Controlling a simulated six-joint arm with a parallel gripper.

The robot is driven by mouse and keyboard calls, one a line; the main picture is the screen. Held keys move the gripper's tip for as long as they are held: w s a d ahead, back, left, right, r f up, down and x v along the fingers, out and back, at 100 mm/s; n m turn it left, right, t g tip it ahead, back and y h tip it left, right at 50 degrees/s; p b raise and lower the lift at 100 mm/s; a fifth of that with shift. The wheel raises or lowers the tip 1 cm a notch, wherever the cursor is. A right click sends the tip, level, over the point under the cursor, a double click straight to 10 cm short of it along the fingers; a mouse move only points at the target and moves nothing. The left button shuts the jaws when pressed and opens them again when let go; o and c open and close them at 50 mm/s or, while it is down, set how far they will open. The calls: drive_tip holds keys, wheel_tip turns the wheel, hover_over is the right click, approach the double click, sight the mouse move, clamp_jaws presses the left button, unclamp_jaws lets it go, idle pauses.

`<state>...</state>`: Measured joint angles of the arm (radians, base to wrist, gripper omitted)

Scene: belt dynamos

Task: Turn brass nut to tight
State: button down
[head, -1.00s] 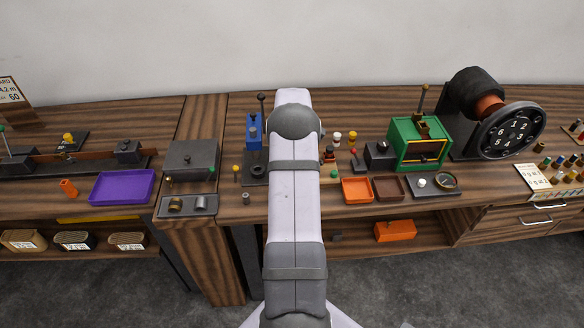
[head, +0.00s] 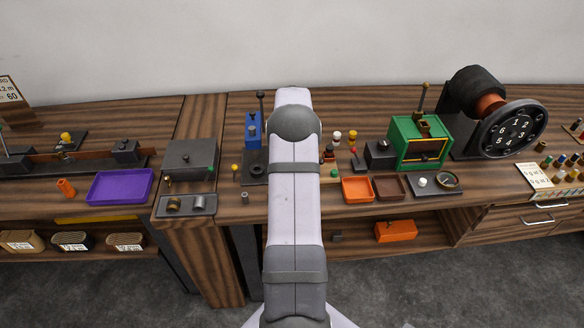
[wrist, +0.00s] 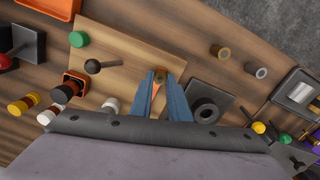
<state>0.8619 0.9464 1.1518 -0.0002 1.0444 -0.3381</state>
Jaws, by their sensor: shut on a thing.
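In the wrist view my gripper (wrist: 160,77) reaches down with its two blue-grey fingers over a pale wooden board (wrist: 125,45). It is shut on a small brass-coloured piece (wrist: 160,71), which I take to be the brass nut; only a little of it shows at the fingertips. An orange strip shows in the gap between the fingers. How tight the nut sits cannot be seen. In the head view my own arm hides the gripper, the nut and most of the board.
A ball-ended lever (wrist: 93,66) and a green knob (wrist: 79,39) stand on the board to the left. A dark plate with a ring (wrist: 206,112) lies close to the right. The green machine (head: 419,143) and hand wheel (head: 510,131) stand farther right.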

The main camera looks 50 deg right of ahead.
drive_tip(key=m, duration=0.4)
drive_tip(key=shift+m, duration=0.3)
drive_tip(key=m, duration=0.4)
drive_tip(key=shift+d+b, duration=0.1)
drive_tip(key=shift+b, duration=0.2)
drive_tip(key=shift+r+m, duration=0.1)
drive_tip(key=shift+m, duration=0.2)
drive_tip(key=c, duration=1.7)
unclamp_jaws()
drive_tip(key=shift+s, duration=0.1)
drive_tip(key=shift+r+b, duration=1.15)
drive_tip(key=shift+r, duration=2.5)
